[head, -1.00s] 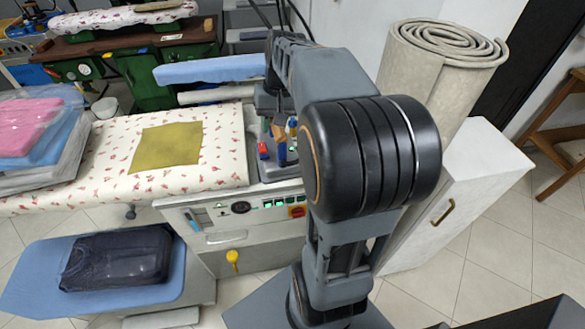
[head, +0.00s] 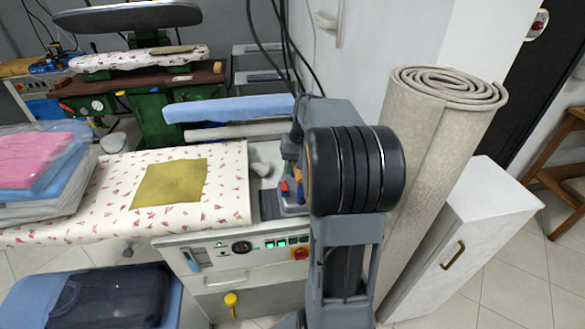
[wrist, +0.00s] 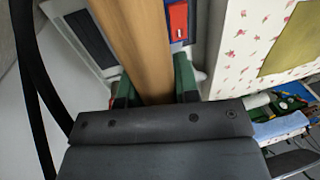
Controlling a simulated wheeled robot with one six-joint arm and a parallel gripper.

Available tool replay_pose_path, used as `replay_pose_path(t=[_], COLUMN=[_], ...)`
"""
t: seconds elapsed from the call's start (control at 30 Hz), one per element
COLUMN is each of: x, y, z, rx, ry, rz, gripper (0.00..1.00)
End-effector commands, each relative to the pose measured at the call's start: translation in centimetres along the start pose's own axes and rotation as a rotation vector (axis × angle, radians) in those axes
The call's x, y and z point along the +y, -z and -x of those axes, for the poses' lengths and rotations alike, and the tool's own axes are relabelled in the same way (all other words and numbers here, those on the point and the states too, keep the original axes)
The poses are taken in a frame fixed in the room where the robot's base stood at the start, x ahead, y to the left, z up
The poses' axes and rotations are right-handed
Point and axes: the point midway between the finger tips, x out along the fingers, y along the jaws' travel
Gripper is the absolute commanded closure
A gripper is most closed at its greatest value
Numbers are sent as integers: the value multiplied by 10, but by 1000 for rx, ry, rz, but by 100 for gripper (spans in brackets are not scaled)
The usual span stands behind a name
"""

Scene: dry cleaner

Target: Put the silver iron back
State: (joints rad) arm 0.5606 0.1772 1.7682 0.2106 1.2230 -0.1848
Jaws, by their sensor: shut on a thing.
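My gripper (wrist: 152,92) is shut on a wooden bar-like handle (wrist: 135,40), which lies between its green fingertips in the wrist view. I take this handle to be the silver iron's; its metal body is hidden or cannot be made out. In the head view my gripper (head: 290,152) is small and partly behind my arm, above the right end of the ironing station. A pale grey lump (head: 260,168) shows just left of it; I cannot tell whether this is part of the iron. A dark slotted panel (wrist: 91,38) lies in a pale surround below.
A red and blue item (wrist: 178,20) sits close beside the handle. The floral board (head: 225,205) with an olive cloth (head: 170,184) is left of my gripper. A blue padded arm (head: 225,107) lies behind. A rolled carpet (head: 430,150) and white cabinet (head: 475,235) stand right.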

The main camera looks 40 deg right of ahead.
Motion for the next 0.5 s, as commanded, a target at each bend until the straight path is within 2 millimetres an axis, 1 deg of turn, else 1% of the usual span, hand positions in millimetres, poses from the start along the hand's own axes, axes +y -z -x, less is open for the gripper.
replay_pose_path(t=[0.03, 0.2, 0.4, 0.5], x=[3, 11, 16, 17], y=[6, 21, 31, 33], z=[-4, -21, -32, -34], rx=[3, 4, 5, 6], ry=[1, 1, 0, 0], rz=[0, 0, 1, 1], gripper=[100, 100, 100, 100])
